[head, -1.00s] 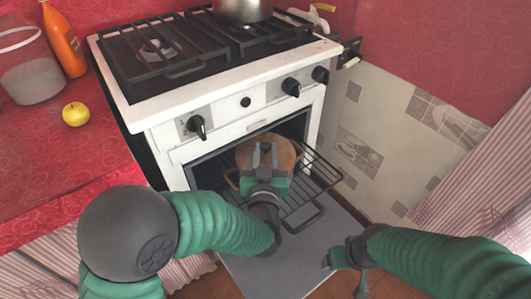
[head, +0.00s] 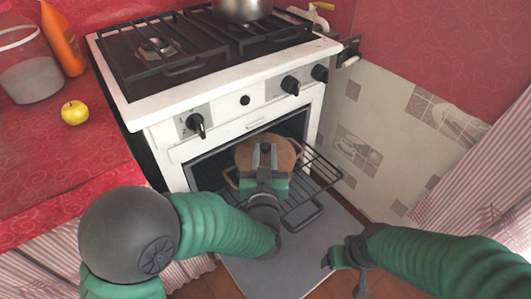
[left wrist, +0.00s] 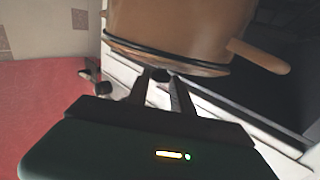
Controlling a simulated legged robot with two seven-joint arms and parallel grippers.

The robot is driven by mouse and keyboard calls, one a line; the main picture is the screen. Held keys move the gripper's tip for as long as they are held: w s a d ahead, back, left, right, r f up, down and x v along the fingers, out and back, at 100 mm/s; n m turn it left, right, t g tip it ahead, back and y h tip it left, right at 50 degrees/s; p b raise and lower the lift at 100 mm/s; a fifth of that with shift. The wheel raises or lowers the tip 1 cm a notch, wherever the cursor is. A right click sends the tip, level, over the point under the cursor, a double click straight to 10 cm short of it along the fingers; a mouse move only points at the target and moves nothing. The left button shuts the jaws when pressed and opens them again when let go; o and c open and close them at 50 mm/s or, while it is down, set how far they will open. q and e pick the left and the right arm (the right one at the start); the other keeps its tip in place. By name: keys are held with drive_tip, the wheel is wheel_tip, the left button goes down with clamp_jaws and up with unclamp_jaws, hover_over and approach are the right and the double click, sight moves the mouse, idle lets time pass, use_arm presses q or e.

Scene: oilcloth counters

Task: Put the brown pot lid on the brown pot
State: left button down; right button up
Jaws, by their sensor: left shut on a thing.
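The brown pot lid (head: 284,153) shows from above inside the oven opening in the head view. My left gripper (head: 265,152) is over it, shut on its dark knob. In the left wrist view the fingertips (left wrist: 160,80) meet the knob, and the lid (left wrist: 205,70) lies against the brown pot (left wrist: 185,22) along a dark rim line. Whether it is fully seated is hard to tell. In the head view the pot (head: 231,178) is mostly hidden under the lid, with a side handle showing. My right gripper (head: 341,275) is open and empty at the lower right.
The pot is over a wire oven rack (head: 318,180), above the lowered oven door (head: 290,270). The white stove (head: 235,110) carries a metal pot (head: 242,10). A yellow apple (head: 75,112), an orange bottle (head: 63,40) and a clear container (head: 30,75) stand on the red counter (head: 65,165).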

use_arm(q)
drive_tip(key=shift+f, duration=0.3)
drive_tip(key=c, duration=1)
unclamp_jaws()
drive_tip(key=shift+c, duration=0.2)
wheel_tip(320, 180, up, 6)
drive_tip(key=p, duration=0.5)
drive_tip(key=shift+r, duration=0.15)
